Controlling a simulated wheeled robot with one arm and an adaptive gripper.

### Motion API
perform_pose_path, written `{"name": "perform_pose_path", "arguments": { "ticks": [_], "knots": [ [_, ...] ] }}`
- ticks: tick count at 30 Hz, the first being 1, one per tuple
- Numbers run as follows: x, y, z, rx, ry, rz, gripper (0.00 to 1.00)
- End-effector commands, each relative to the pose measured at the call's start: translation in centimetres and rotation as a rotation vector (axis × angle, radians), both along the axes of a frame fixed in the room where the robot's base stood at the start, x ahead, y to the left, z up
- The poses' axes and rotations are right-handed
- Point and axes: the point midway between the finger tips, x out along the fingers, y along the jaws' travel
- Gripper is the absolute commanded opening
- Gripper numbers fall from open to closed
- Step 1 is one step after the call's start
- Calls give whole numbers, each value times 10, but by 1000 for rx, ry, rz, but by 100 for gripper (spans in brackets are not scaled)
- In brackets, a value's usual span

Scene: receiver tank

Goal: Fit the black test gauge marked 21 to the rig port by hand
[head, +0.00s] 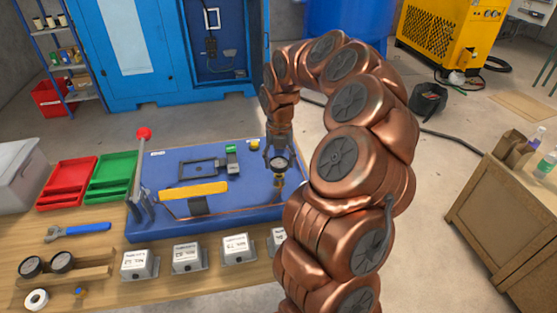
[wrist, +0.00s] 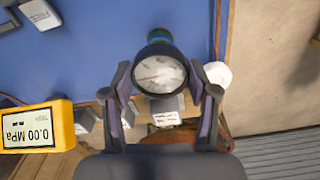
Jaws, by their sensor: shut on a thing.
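My gripper (head: 279,155) is over the right part of the blue rig board (head: 180,207), shut on a small round gauge with a black case and white dial (head: 279,163). In the wrist view the gauge (wrist: 160,74) sits between the two fingers of my gripper (wrist: 160,92), dial facing the camera. No number 21 is legible on it. A brass fitting (head: 278,184) shows right below the gauge on the board. I cannot tell whether the gauge is seated in it or just above it. The gauge's lower end is mostly hidden.
A yellow digital meter (wrist: 38,128) reads 0.00 MPa. A lever with a red knob (head: 143,133) stands at the board's left. Two dark gauges (head: 47,264) lie in a wooden holder at front left. Several labelled grey boxes (head: 188,257) line the front. Red (head: 67,182) and green (head: 111,176) trays sit left.

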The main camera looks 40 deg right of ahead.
Motion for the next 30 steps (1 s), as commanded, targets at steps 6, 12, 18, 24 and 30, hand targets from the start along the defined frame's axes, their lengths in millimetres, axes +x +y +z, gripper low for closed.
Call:
{"name": "perform_pose_path", "arguments": {
  "ticks": [6,12,18,24,30],
  "knots": [
    [0,0,-3,0,0,0,0],
    [0,0,-6,-1,-1,0,0],
    [0,0,-8,-1,-1,-1,0],
    [0,0,-8,-1,-1,-1,0],
    [0,-1,-9,-1,-1,-186,0]
  ]
}}
